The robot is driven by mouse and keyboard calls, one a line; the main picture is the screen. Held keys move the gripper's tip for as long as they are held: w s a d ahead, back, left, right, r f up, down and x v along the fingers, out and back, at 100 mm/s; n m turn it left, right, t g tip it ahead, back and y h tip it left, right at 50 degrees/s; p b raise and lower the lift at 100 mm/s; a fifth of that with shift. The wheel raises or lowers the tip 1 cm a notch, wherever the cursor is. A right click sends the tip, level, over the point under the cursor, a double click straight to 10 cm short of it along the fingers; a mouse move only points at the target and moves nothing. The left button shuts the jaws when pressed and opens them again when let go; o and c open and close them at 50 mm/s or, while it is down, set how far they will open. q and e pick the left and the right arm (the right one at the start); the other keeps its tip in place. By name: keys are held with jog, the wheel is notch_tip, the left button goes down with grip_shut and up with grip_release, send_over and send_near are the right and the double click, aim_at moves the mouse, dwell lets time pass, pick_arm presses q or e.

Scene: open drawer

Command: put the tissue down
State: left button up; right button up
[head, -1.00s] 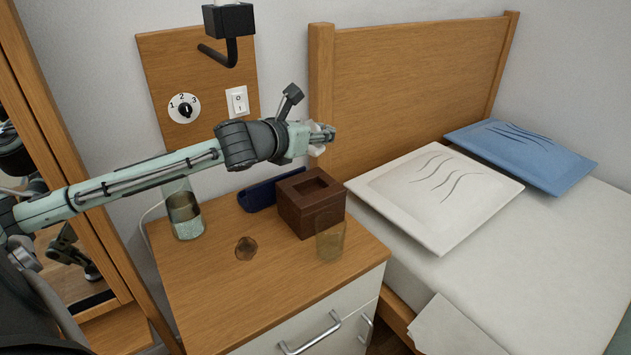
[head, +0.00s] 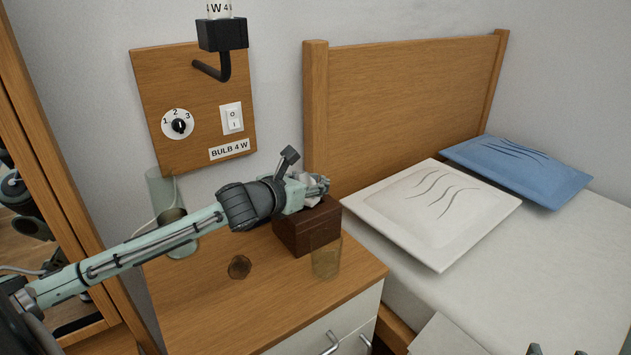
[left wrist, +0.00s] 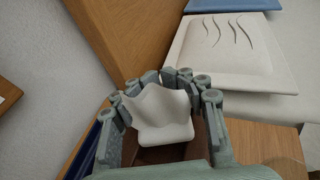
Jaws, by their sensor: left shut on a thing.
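My left gripper (head: 322,184) is shut on a white tissue (left wrist: 160,115) over the nightstand. In the left wrist view the tissue stands up crumpled between the fingers. A dark brown tissue box (head: 308,232) sits on the nightstand just below the gripper; it also shows behind the tissue in the left wrist view (left wrist: 212,145). The gripper and arm hide the box's top opening in the head view; I cannot tell whether the tissue touches the box. Dark tips at the lower right edge appear to be my right gripper (head: 558,351), mostly out of frame.
A clear glass (head: 326,260) stands in front of the box. A brown stain-like patch (head: 239,267) marks the nightstand top (head: 210,305). A glass vessel (head: 168,200) stands behind my arm. The bed with a white pillow (head: 435,215) lies to the right.

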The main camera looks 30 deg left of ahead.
pick_arm(q)
jog(key=shift+f, duration=0.15)
jog(key=o, duration=0.9)
jog(key=shift+o, duration=0.2)
jog(key=p+v, duration=0.1)
jog(key=v, duration=0.6)
jog(key=shift+w, duration=0.1)
jog(key=shift+p+v, duration=0.55)
jog(key=shift+v, duration=2.1)
pick_arm(e)
jog(key=s+d+f+g+h, duration=0.3)
jog(key=s+d+f+g, duration=0.1)
jog(key=f, duration=0.4)
jog(key=shift+d+f+m+g, duration=0.15)
jog(key=shift+d+m+g, duration=0.25)
jog(key=shift+d, duration=0.9)
jog(key=shift+s, duration=0.15)
